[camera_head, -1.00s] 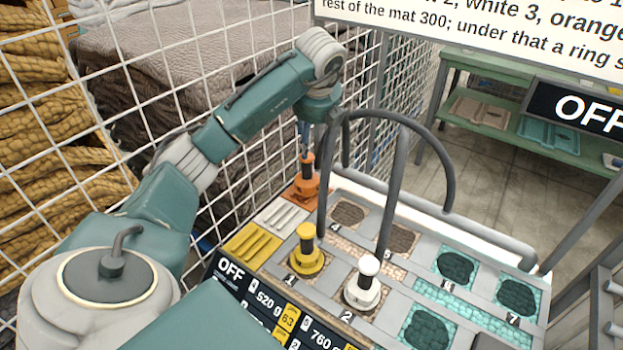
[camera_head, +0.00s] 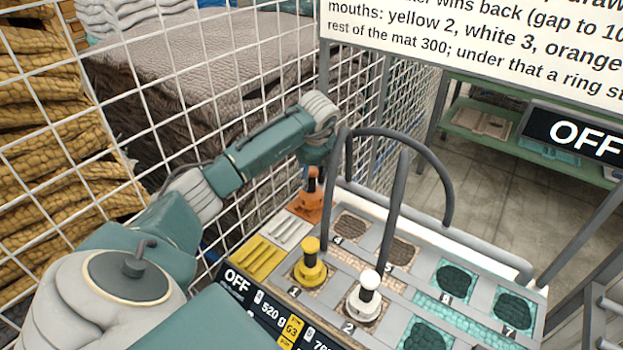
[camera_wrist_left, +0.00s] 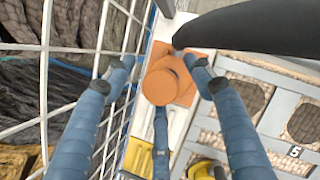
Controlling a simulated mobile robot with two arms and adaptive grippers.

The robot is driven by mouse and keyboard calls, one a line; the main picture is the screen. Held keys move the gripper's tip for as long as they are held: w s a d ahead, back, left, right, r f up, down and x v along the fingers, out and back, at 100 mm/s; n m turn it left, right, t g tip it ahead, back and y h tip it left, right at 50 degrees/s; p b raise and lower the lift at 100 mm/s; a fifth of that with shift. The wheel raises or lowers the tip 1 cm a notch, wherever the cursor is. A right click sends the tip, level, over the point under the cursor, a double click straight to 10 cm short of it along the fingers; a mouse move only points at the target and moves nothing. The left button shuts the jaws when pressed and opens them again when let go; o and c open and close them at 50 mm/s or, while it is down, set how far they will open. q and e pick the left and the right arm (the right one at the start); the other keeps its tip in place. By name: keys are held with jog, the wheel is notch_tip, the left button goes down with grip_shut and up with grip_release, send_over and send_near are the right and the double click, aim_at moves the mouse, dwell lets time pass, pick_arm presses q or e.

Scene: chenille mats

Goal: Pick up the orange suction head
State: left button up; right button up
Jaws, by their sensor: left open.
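The orange suction head (camera_head: 309,203) stands upright on an orange pad at the far left corner of the panel, with a dark neck and an orange cap. My left gripper comes down over it from above; in the head view my wrist hides most of its fingers. In the left wrist view the open blue fingers of my left gripper (camera_wrist_left: 155,75) are spread around the orange suction head (camera_wrist_left: 163,84), which lies between them. I cannot tell whether any finger touches it. My right gripper is not in view.
A yellow suction head (camera_head: 310,268) and a white one (camera_head: 366,300) stand nearer on the panel. Grey hoops (camera_head: 440,165) rise just right of the orange head. A white wire fence (camera_head: 190,125) runs close on the left. A sign (camera_head: 480,35) hangs above.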

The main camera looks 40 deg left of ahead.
pick_arm(q)
grip_shut()
jog(key=shift+r, duration=0.1)
jog(key=shift+w+r, duration=0.1)
jog(key=shift+r, duration=0.4)
notch_tip(320, 180, up, 19)
jog(key=b, duration=0.3)
jog(key=shift+b, duration=0.35)
